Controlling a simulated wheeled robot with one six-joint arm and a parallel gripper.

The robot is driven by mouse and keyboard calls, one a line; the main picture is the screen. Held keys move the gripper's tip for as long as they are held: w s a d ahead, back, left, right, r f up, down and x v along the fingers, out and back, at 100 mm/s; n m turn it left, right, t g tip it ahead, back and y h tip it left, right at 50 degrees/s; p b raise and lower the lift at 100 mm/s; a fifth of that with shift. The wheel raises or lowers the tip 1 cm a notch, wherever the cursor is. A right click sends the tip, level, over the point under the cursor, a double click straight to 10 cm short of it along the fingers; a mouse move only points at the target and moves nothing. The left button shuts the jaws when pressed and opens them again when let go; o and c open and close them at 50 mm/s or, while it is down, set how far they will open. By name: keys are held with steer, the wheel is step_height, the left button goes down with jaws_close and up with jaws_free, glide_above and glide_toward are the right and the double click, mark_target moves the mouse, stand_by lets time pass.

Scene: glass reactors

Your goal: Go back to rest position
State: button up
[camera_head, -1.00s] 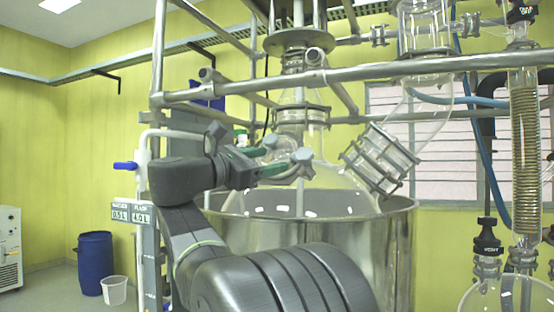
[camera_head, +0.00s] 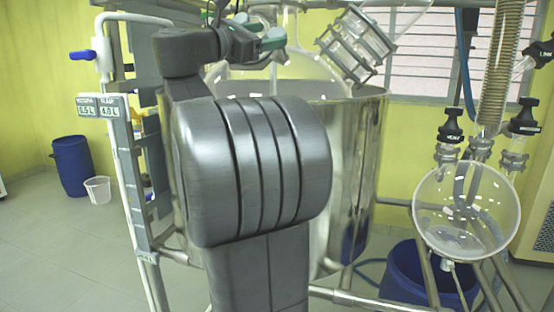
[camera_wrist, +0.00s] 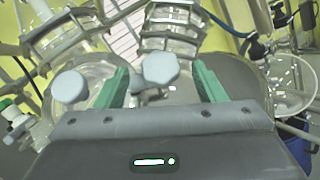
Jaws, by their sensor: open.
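My gripper (camera_head: 262,32) is at the upper middle of the head view, in front of the glass vessel (camera_head: 305,68) in the steel bath (camera_head: 345,150). Its green fingers stand apart in the wrist view (camera_wrist: 163,80), with nothing clasped between them. A pale round knob (camera_wrist: 160,67) shows between the fingers, and another pale knob (camera_wrist: 68,87) lies left of them. I cannot tell how far they are from the fingers. My folded arm hides part of the bath.
A clear round flask (camera_head: 465,210) with black-capped valves (camera_head: 450,128) hangs at right, above a blue tub (camera_head: 420,275). A steel frame with a blue-handled valve (camera_head: 82,56) stands at left. A blue barrel (camera_head: 72,165) and white bucket (camera_head: 98,189) stand on open floor (camera_head: 50,250).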

mark_target(274, 34)
steer(key=x, duration=0.5)
steer(key=shift+w+d+r, duration=0.1)
steer(key=shift+w+d, duration=0.15)
steer(key=shift+d, duration=0.05)
